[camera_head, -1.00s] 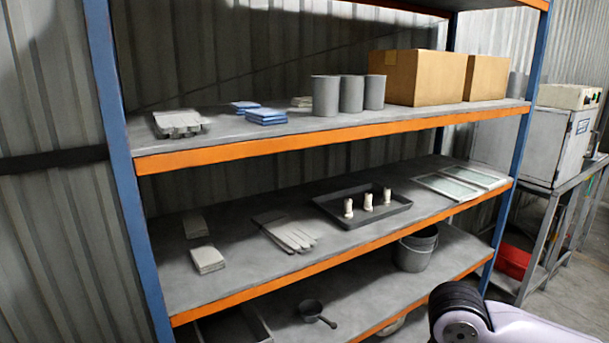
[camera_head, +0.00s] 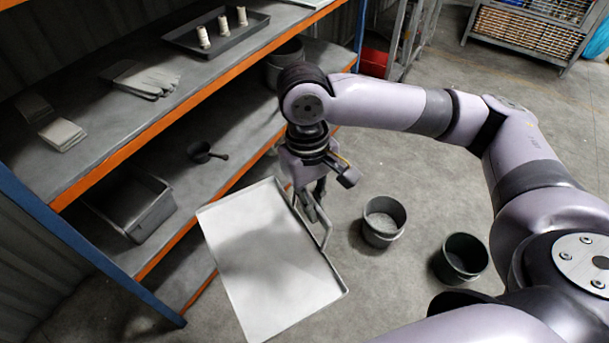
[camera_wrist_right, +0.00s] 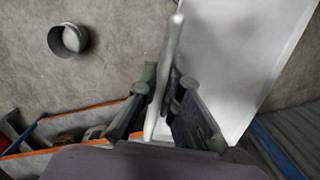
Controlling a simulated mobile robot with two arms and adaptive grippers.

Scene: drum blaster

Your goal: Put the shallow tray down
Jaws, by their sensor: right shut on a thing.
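The shallow tray (camera_head: 268,262) is a light grey rectangular pan with a low rim and a side handle. It hangs over the floor beside the shelf's front in the head view and looks empty. My right gripper (camera_head: 316,205) is shut on the tray's handle at its right side. In the right wrist view the gripper (camera_wrist_right: 160,105) has the pale handle bar between its fingers, with the tray (camera_wrist_right: 235,60) to the right. My left gripper is not in view.
The shelf rack (camera_head: 165,125) with orange edges stands left of the tray. A bucket with pale contents (camera_head: 384,220) and a dark empty-looking bucket (camera_head: 461,257) stand on the floor to the right. A dark bin (camera_head: 135,210) and a ladle (camera_head: 205,152) sit on the lower shelf.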

